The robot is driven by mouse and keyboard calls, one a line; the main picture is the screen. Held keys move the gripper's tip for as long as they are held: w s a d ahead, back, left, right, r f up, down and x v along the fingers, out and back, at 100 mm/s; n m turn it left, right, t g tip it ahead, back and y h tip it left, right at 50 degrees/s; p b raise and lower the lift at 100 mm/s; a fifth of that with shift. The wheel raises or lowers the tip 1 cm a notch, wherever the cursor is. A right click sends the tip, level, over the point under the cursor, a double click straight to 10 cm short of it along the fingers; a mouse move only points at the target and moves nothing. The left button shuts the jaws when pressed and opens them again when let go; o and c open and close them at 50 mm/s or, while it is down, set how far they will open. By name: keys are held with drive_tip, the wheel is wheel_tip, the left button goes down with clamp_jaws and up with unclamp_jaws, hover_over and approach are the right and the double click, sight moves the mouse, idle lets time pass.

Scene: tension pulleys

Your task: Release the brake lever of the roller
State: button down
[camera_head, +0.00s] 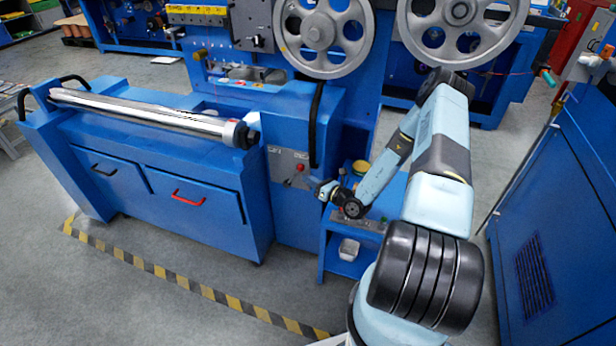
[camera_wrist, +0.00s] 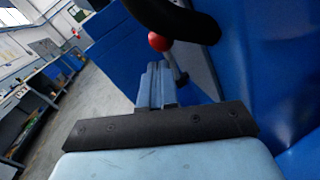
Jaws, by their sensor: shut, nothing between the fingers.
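A small lever with a red ball knob (camera_head: 300,167) sits on a grey panel on the front of the blue machine, right of the chrome roller (camera_head: 140,112). In the wrist view the red knob (camera_wrist: 158,41) is just beyond my fingertips, with a thin metal stem running down to the right behind them. My gripper (camera_head: 321,189) is near the panel, to the lower right of the knob. In the wrist view my gripper (camera_wrist: 157,68) is shut and empty, its fingers together. I cannot tell whether it touches the lever.
A black curved handle (camera_head: 315,124) rises above the panel; a dark curved part crosses the top of the wrist view. A blue shelf stand (camera_head: 335,262) is under my forearm. Large grey wheels (camera_head: 322,32) are above. The floor in front, with striped tape (camera_head: 205,292), is clear.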

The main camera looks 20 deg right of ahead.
drive_tip(key=v, duration=1.1)
drive_tip(key=shift+a, duration=0.2)
drive_tip(key=shift+s, duration=0.1)
drive_tip(key=shift+s+d+f, duration=0.15)
drive_tip(key=shift+d+f, duration=0.1)
drive_tip(key=shift+f, duration=0.3)
drive_tip(key=shift+s+d+f, duration=0.15)
drive_tip(key=shift+d+f, duration=0.05)
drive_tip(key=shift+f, duration=0.4)
drive_tip(key=r+x, duration=0.2)
drive_tip(key=x, duration=1)
drive_tip(key=shift+w+r, duration=0.35)
drive_tip(key=shift+w, duration=0.25)
drive_tip(key=shift+d, duration=0.15)
